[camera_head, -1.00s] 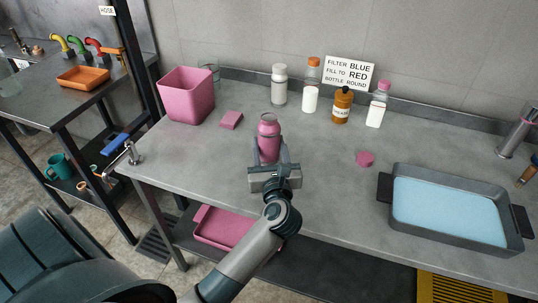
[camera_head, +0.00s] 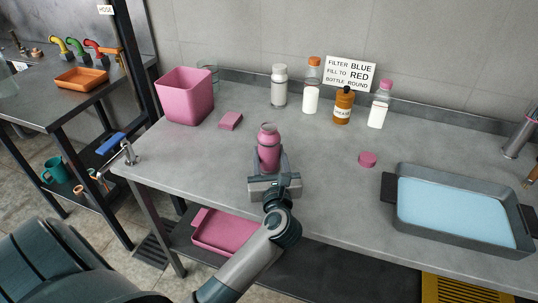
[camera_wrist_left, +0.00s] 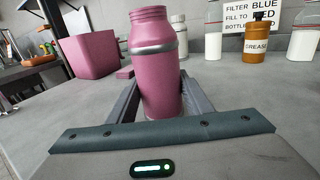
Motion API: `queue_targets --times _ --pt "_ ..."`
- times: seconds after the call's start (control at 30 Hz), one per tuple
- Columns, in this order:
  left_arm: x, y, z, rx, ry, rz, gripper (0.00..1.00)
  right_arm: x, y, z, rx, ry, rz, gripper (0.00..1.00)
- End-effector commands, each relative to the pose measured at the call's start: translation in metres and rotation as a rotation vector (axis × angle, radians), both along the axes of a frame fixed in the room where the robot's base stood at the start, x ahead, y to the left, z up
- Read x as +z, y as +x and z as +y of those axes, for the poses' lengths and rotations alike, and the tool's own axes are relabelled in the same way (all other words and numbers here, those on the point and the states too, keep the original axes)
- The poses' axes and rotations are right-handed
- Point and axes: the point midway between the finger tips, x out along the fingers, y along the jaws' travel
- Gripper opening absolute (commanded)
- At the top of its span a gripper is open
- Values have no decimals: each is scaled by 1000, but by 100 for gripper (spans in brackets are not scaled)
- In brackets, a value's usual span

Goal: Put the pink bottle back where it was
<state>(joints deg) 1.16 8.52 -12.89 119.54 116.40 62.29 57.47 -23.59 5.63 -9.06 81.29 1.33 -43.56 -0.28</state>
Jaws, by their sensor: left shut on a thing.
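The pink bottle (camera_head: 269,149) stands upright at the near part of the grey table, open at the top, with a grey band around its shoulder. My left gripper (camera_head: 270,168) reaches in from the front and is shut on the bottle's lower body. In the left wrist view the bottle (camera_wrist_left: 158,75) rises between the two fingers of my left gripper (camera_wrist_left: 160,98). Its base is hidden by the gripper, so I cannot tell whether it touches the table. A pink round cap (camera_head: 367,160) lies on the table to the right. My right gripper is not in view.
A pink bin (camera_head: 184,97) and a pink sponge-like block (camera_head: 231,121) are at the left. A white bottle (camera_head: 279,87), an orange-capped bottle (camera_head: 312,88), a grease bottle (camera_head: 343,107) and a pink-capped bottle (camera_head: 379,106) stand at the back. A blue-filled tray (camera_head: 389,215) is at right.

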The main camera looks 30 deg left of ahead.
Motion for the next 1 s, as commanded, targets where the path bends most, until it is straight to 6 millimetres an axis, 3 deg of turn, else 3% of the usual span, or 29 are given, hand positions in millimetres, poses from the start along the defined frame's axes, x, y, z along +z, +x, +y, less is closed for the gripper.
queue_targets --times 0.03,0.07,0.1,0.13,0.6,0.87,1.0 --pt "-2 0 0 0 0 0 22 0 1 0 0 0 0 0" --pt "-2 0 0 0 -1 1 53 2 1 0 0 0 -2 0" --pt "-1 0 0 0 -1 1 62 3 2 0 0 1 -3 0" --pt "-1 0 0 0 -1 1 64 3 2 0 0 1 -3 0" --pt "3 0 0 -1 0 0 64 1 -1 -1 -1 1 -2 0" --pt "0 -26 -23 -1 -3 0 64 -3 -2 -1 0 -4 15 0" --pt "-1 -46 -40 -2 -4 0 64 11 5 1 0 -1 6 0"
